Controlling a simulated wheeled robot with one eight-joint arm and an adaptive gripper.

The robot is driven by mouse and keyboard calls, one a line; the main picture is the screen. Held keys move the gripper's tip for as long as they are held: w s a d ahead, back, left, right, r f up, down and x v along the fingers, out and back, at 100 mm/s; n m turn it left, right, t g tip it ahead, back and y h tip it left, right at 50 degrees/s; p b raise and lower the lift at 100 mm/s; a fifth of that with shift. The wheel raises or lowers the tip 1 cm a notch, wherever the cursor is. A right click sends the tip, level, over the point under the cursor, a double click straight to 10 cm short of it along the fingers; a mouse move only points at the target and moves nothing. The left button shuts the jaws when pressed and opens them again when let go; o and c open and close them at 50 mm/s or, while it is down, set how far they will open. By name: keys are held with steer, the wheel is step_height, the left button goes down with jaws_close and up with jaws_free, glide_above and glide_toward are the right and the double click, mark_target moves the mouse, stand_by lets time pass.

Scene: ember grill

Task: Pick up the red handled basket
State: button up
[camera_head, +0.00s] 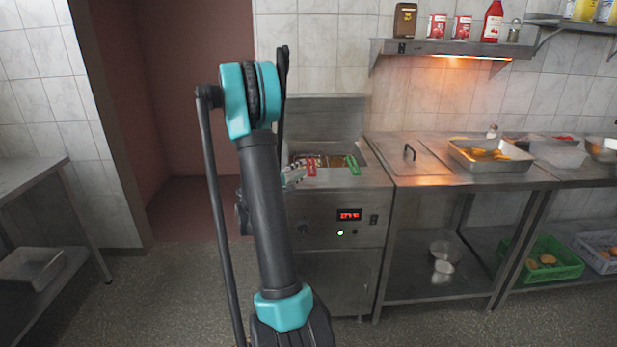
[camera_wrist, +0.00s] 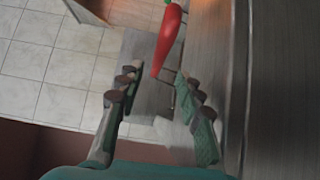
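The red handle (camera_head: 311,166) of the red handled basket stands at the front of the fryer, left of the green handle (camera_head: 353,165). The basket body sits in the fryer well and is mostly hidden. My gripper (camera_head: 293,178) is just left of the red handle, partly hidden behind my arm. In the wrist view, my gripper (camera_wrist: 158,88) has its fingers apart with nothing held between them. The red handle (camera_wrist: 168,40) lies just beyond the fingertips, with no clear contact visible.
The steel fryer (camera_head: 345,255) has a lit display on its front. A counter (camera_head: 405,165) with a metal tray (camera_head: 490,160) adjoins on the right. A shelf (camera_head: 450,47) with bottles and cans hangs above. The floor (camera_head: 150,300) at the left is clear.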

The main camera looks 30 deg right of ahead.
mark_target(314, 161)
steer(key=x, duration=0.9)
steer(key=shift+w+d+r, duration=0.15)
steer(key=shift+d, duration=0.05)
jaws_close()
